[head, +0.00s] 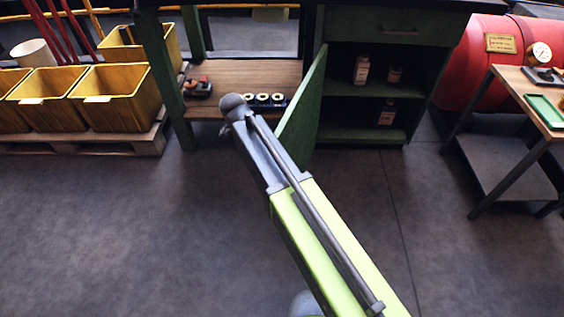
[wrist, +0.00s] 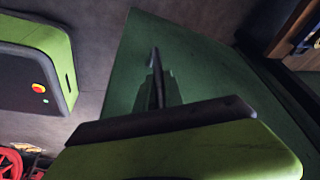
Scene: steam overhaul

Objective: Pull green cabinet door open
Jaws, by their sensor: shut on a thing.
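The green cabinet door (head: 304,112) stands open, swung out from the left side of the dark green cabinet (head: 352,137). The shelves inside are in plain view. In the wrist view the door's green face (wrist: 205,68) fills the middle, with a dark bar handle (wrist: 154,56) on it. My gripper (wrist: 156,88) is shut on the handle, close against the door face. In the head view my arm reaches up to the door's left side, and the gripper's fingers and the handle are hidden there.
Bottles (head: 361,69) stand on the cabinet shelves, below a closed drawer (head: 400,29). A workbench shelf (head: 228,77) with small parts is at left, beside yellow bins (head: 117,97) on a pallet. A small table (head: 508,80) and red tank (head: 480,60) stand at right. The front floor is clear.

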